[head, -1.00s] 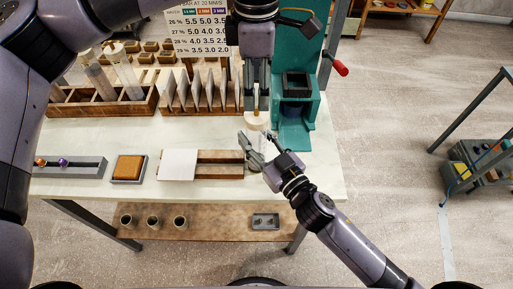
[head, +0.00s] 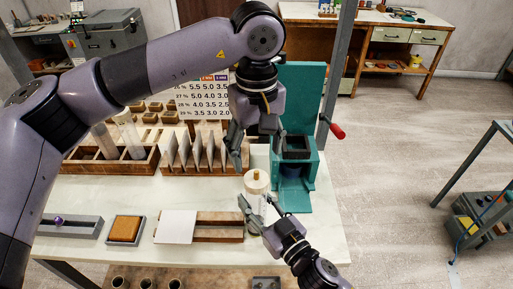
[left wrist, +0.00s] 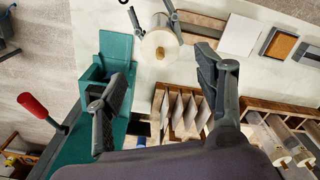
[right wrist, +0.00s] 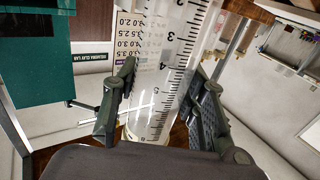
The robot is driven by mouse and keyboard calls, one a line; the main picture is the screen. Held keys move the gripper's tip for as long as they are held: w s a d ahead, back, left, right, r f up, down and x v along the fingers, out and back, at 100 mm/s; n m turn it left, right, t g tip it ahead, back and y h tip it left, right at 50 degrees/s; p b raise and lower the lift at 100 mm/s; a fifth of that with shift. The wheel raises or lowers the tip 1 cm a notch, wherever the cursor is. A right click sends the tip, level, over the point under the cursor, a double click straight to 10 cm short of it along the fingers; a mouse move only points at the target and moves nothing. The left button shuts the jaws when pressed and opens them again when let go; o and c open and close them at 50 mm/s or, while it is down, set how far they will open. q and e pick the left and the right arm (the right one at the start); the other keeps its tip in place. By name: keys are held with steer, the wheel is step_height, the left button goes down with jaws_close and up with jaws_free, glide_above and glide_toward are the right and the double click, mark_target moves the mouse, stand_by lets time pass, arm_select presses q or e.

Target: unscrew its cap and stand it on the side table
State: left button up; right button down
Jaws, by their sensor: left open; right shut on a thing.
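A clear cylinder with a printed scale fills the middle of the right wrist view (right wrist: 165,85). Its pale round cap (head: 256,183) with a small wooden knob is on top in the head view; it also shows in the left wrist view (left wrist: 160,48). My right gripper (head: 257,207) is shut on the cylinder below the cap, one finger on each side. My left gripper (head: 258,150) is open and empty, its fingers wide apart, near the cap and apart from it. I cannot tell which surface is the side table.
A teal press (head: 295,170) with a red-knobbed lever stands just right of the cap. A rack of upright plates (head: 205,155) is behind to the left. A metal-framed stand (head: 470,165) is far right.

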mark_target(256, 171)
arm_select(q)
steer(key=m, duration=0.9)
steer(key=shift+m, duration=0.3)
steer(key=m, duration=0.4)
steer(key=shift+f, duration=4)
steer(key=shift+c, duration=0.2)
